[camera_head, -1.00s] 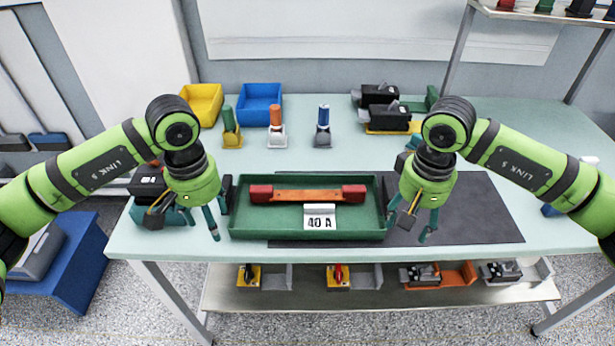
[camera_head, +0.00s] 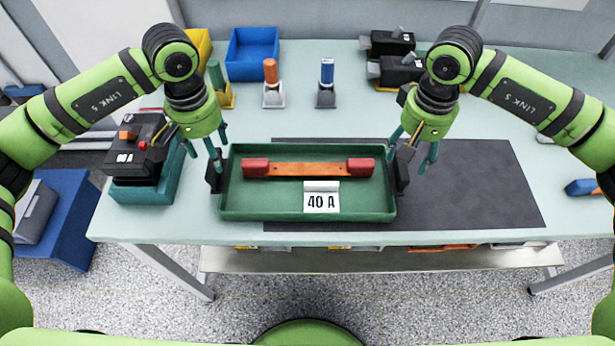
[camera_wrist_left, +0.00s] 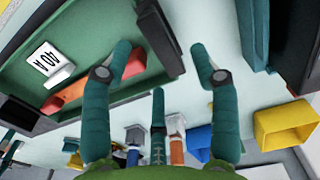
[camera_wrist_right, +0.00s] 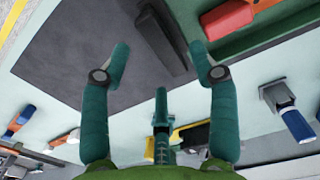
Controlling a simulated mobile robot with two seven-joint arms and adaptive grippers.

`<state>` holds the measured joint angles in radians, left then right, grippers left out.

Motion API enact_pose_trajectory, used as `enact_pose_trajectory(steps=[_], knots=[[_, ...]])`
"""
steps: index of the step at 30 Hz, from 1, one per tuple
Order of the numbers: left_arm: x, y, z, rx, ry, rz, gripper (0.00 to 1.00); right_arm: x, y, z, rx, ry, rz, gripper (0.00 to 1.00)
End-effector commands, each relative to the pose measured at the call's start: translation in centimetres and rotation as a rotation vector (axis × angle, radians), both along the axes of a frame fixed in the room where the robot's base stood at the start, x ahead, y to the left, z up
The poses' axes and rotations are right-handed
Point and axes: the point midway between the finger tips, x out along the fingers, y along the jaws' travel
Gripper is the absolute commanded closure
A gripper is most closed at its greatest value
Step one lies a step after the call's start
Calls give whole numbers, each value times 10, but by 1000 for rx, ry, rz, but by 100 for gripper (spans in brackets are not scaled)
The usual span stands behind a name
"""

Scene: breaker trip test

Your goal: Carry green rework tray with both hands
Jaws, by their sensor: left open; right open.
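The green tray (camera_head: 250,213) rests on the table with its left edge near my left gripper and its right edge near my right gripper. It holds an orange bar with red ends (camera_head: 308,169) and a white "40 A" label (camera_head: 321,197). A black handle (camera_head: 213,178) is on its left side and another (camera_head: 402,172) on its right. My left gripper (camera_head: 205,150) is open at the left handle, which shows between its fingers in the left wrist view (camera_wrist_left: 160,35). My right gripper (camera_head: 410,150) is open at the right handle, likewise between its fingers in the right wrist view (camera_wrist_right: 160,42). Finger contact is unclear.
A dark mat (camera_head: 470,185) lies under and right of the tray. A black device on a teal base (camera_head: 145,190) stands close left of my left gripper. Blue (camera_head: 252,55) and yellow bins, breakers with coloured levers (camera_head: 271,85) and black units (camera_head: 400,72) stand behind.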

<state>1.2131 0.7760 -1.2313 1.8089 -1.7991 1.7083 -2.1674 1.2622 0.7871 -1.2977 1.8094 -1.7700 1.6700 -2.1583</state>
Motion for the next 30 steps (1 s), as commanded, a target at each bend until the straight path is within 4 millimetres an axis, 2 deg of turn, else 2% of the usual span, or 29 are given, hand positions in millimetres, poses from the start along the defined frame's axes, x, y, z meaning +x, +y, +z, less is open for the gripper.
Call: enact_pose_trajectory(steps=[3,9,14,22,24,26,27,30], knots=[[-1,0,-20,1,5,0,39,-1,0,-20,-1,4,0,39],[-1,0,-44,0,3,0,39,-1,0,-44,0,3,2,39],[-1,0,-53,0,1,0,39,0,0,-52,0,0,1,39],[0,0,-53,0,1,0,39,0,0,-53,0,0,1,39],[0,0,-53,0,1,-1,67,0,0,-53,0,0,1,67],[0,0,-53,0,1,0,91,0,0,-53,0,0,1,91],[0,0,-53,0,1,0,100,0,0,-53,0,0,1,100],[0,0,-53,0,0,0,100,0,0,-53,0,0,1,100]])
